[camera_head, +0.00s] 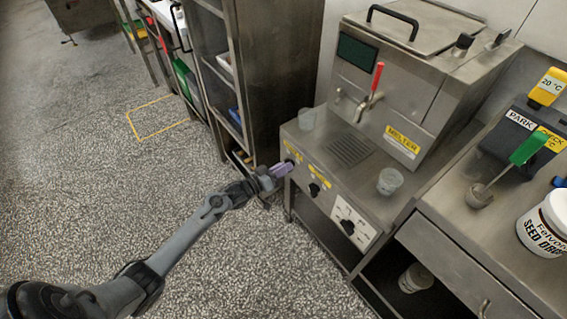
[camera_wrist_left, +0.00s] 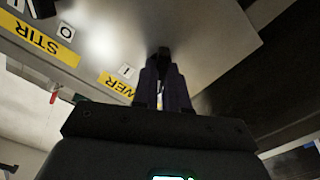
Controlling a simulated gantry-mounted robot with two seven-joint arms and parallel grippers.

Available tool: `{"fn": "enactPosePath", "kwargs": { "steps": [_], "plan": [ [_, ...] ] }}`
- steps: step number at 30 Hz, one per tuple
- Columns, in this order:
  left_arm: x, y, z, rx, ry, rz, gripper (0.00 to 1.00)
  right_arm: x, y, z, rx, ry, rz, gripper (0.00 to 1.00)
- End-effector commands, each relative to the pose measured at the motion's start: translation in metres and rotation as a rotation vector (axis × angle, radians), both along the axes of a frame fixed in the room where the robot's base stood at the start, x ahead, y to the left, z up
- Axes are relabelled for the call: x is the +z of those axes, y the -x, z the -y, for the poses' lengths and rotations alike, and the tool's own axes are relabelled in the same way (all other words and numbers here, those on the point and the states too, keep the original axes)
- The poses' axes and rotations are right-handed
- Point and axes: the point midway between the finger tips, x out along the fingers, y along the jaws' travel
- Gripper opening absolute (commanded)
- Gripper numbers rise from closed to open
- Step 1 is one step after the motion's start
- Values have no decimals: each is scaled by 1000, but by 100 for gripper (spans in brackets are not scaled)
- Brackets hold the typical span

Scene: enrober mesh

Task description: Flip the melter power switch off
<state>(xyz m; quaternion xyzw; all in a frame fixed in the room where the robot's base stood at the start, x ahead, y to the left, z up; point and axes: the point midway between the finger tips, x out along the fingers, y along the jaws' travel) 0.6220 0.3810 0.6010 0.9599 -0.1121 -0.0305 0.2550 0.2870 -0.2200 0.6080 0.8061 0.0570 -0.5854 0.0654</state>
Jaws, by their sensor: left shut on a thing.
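The melter (camera_head: 440,62) is a steel machine on a steel cabinet whose front panel has yellow labels and black switches. My left gripper (camera_head: 284,169) is at the left end of that panel, by the power label (camera_head: 293,149). In the left wrist view its two dark fingers (camera_wrist_left: 164,68) are closed together beside the partly hidden power label (camera_wrist_left: 117,83), with an "I" mark next to it. The fingers are shut on the power switch (camera_wrist_left: 164,52), a small black piece mostly hidden between them; its position cannot be read. My right gripper is not in view.
The stir switch (camera_head: 314,189) and a white dial plate (camera_head: 353,224) are to the right on the same panel. Clear cups (camera_head: 390,181) and a red-handled tap (camera_head: 377,78) are above. A steel rack (camera_head: 268,70) stands close on the left. The floor in front is clear.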

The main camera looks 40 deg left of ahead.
Motion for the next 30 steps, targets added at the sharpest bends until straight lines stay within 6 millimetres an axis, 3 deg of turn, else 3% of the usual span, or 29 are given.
{"fn": "enactPosePath", "kwargs": {
  "steps": [10,11,16,25,30],
  "plan": [
    [0,0,1,-2,22,-3,0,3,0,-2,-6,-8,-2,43],
    [0,0,1,-2,22,-3,14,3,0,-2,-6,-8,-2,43],
    [0,0,1,-1,21,-3,38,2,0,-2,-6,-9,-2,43],
    [0,1,0,-1,20,-3,38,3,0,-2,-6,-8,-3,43],
    [1,13,-3,0,19,-5,38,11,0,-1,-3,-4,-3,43]
  ]
}}
